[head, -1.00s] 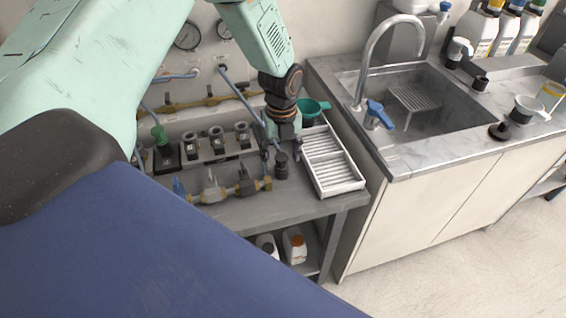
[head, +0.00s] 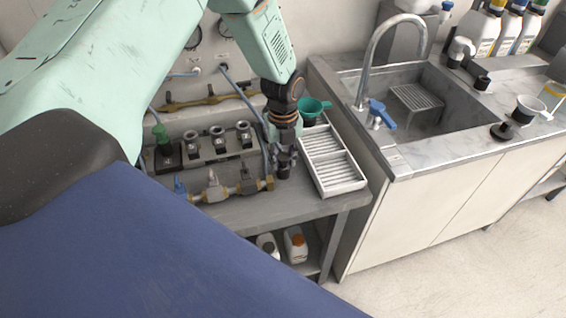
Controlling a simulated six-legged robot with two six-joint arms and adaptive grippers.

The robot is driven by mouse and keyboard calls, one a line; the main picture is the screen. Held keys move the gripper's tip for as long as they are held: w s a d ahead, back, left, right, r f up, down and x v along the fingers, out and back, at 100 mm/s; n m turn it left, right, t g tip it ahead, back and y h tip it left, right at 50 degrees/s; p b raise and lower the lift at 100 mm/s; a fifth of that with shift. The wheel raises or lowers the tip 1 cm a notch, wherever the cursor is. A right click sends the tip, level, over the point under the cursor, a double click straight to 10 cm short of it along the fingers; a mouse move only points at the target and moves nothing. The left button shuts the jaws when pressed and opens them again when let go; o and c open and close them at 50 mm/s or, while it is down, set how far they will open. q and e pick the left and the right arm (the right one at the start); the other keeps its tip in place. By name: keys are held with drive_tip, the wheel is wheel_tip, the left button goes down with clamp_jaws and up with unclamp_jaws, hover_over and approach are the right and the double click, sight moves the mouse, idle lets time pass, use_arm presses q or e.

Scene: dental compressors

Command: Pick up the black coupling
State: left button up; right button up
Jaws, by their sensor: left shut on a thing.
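The black coupling (head: 284,173) is a small dark upright cylinder on the grey bench, between the brass valve assembly and the white slotted tray. My left gripper (head: 284,157) points down over it and is shut on it. The fingers hide its upper part, and only its lower end shows. I cannot tell whether it still touches the bench. My right gripper is not in view.
The white slotted tray (head: 333,184) lies close to the right of the gripper, with a green funnel (head: 312,107) behind it. The brass valve assembly (head: 225,187) and a block with several ports (head: 218,146) stand left. A sink (head: 430,105) is further right.

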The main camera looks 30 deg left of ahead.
use_arm(q)
drive_tip(key=shift+c, duration=0.8)
clamp_jaws()
drive_tip(key=shift+w, duration=0.1)
